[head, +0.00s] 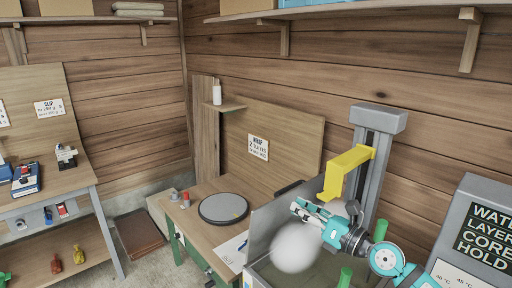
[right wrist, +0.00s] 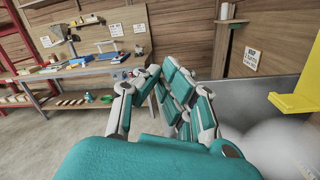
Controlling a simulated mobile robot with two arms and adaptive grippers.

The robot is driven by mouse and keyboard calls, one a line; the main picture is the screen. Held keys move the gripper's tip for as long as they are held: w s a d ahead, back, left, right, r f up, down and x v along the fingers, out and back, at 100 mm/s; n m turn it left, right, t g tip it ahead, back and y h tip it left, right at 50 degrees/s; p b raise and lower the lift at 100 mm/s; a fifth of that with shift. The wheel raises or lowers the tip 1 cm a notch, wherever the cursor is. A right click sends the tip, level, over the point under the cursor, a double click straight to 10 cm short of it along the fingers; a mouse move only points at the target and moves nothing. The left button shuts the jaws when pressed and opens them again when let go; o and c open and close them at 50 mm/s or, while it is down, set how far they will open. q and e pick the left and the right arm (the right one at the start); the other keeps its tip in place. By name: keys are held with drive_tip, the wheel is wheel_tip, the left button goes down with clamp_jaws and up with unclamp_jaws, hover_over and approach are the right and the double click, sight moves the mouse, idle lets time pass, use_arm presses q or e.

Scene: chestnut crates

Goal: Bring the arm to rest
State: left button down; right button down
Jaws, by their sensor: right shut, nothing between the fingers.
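My right gripper (head: 308,211) is teal and white and reaches in from the lower right in the head view. It is shut and empty, above a grey metal tank (head: 262,232) and in front of a yellow bracket (head: 346,170) on a grey column. In the right wrist view its fingers (right wrist: 168,78) point forward toward the wall and the bench. My left gripper is not in view.
A pale, hazy white puff (head: 296,248) hangs over the tank, just below the gripper. A work table with a round grey disc (head: 223,208) stands left of the tank. A grey sign panel (head: 474,235) stands at right. A side bench (head: 50,198) is far left.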

drive_tip(key=s+d+f+m+t+h, duration=0.1)
drive_tip(key=s+d+f+m+h, duration=0.6)
drive_tip(key=m, duration=0.8)
drive_tip(key=s+d+f+m+t+h, duration=0.3)
drive_tip(key=m+h, duration=0.5)
drive_tip(key=m, duration=0.7)
drive_tip(key=s+a+f+m+g+y, duration=0.1)
drive_tip(key=s+f+m+g, duration=0.3)
drive_tip(key=s+f+g, duration=0.65)
drive_tip(key=s+a+f+m+g+y, duration=0.15)
drive_tip(key=s+f+m+g, duration=0.45)
drive_tip(key=s, duration=1)
wheel_tip(320, 180, down, 28)
drive_tip(key=s+n, duration=0.2)
drive_tip(key=s+d+f, duration=0.2)
drive_tip(key=s+f, duration=1.4)
drive_tip(key=s, duration=0.1)
drive_tip(key=shift+n, duration=0.3)
